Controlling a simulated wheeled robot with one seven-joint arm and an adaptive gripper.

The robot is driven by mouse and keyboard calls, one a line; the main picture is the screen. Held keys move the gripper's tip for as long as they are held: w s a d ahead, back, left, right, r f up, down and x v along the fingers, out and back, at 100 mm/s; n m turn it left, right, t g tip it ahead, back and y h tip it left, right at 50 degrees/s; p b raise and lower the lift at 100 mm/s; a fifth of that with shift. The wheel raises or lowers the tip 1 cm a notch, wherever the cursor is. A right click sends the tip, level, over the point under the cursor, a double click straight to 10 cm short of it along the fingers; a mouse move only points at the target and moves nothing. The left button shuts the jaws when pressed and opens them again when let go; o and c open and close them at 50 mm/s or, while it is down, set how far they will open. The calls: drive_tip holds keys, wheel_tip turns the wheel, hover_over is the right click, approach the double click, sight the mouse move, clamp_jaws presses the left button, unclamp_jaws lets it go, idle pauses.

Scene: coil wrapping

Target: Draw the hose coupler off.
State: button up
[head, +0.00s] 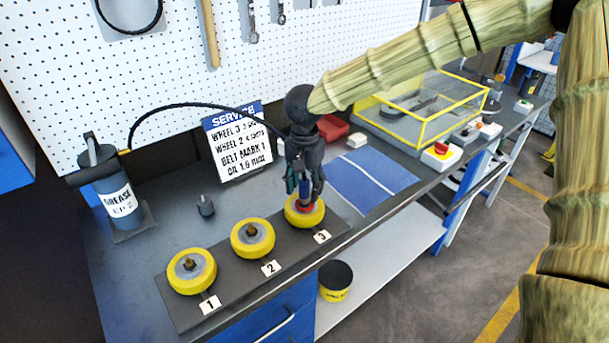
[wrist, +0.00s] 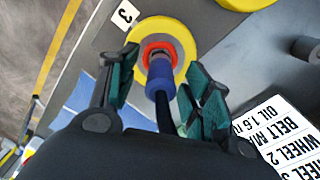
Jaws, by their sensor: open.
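The hose coupler (wrist: 160,80) is a blue cylinder with a metal tip, seated at the red-ringed centre of yellow wheel 3 (wrist: 184,36). A black hose runs from its back end. In the head view the coupler (head: 305,186) stands roughly upright on wheel 3 (head: 291,214), partly hidden by my gripper. My gripper (head: 304,190) is open above the wheel, its fingers around the coupler. In the wrist view my gripper (wrist: 162,66) has a green-padded finger on each side of the coupler, with visible gaps.
Wheel 1 (head: 191,284) and wheel 2 (head: 267,243) sit on the same dark board. The grease canister (head: 117,196) feeds the arching black hose (head: 185,105). A service sign (head: 238,150) stands behind. A blue mat (head: 372,180) and yellow-framed clear box (head: 425,105) lie right.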

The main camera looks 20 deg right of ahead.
sight(305, 180)
drive_tip(key=shift+f, duration=0.2)
clamp_jaws()
drive_tip(key=c, duration=0.9)
unclamp_jaws()
drive_tip(key=shift+c, duration=0.2)
clamp_jaws()
drive_tip(key=shift+r, duration=0.1)
drive_tip(key=shift+r+p, duration=2)
drive_tip(key=shift+p, duration=0.85)
